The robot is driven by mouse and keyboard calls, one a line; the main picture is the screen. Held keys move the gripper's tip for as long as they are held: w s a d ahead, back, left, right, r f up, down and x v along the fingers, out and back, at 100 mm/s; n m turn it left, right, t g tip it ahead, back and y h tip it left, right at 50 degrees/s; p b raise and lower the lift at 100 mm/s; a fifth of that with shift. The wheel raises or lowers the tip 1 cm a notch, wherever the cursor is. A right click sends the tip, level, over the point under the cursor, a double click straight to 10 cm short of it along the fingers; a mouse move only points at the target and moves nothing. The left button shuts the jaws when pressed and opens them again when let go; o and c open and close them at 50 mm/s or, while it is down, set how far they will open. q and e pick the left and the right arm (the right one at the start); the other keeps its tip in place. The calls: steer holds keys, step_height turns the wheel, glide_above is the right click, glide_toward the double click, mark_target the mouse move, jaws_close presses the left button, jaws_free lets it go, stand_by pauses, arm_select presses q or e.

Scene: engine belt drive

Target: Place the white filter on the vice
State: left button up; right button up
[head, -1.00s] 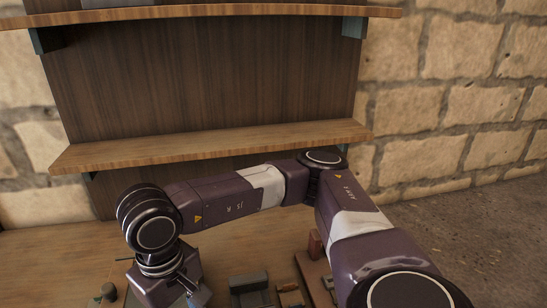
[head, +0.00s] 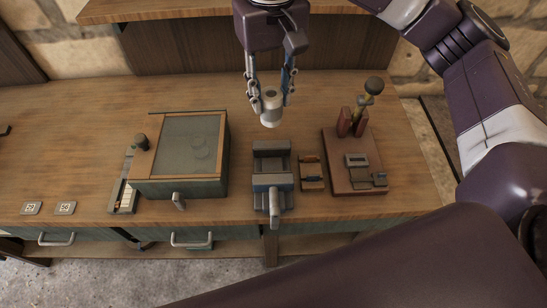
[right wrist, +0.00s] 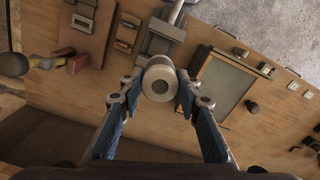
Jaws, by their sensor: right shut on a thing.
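The white filter (head: 271,109) is a short pale cylinder with a grey ring-shaped end. My right gripper (head: 268,103) is shut on it and holds it upright above the bench, just behind the vice in the head view. The grey vice (head: 272,180) stands near the bench's front edge with its handle toward the front; its jaws are empty. In the right wrist view the filter (right wrist: 158,80) sits between the fingertips, and part of the vice (right wrist: 168,28) shows beyond it. My left gripper is not in view.
A glass-topped case (head: 180,150) stands left of the vice. A small wooden block (head: 312,172) and a brown board with fittings and a knobbed lever (head: 353,180) stand to the right. Two small numbered cards (head: 65,208) lie at the front left. A shelf (head: 180,10) is behind.

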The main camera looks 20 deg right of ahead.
step_height(320, 180, down, 18)
steer(key=p, duration=0.5)
steer(key=shift+f, duration=0.35)
steer(key=shift+f, duration=0.15)
steer(key=o, duration=0.9)
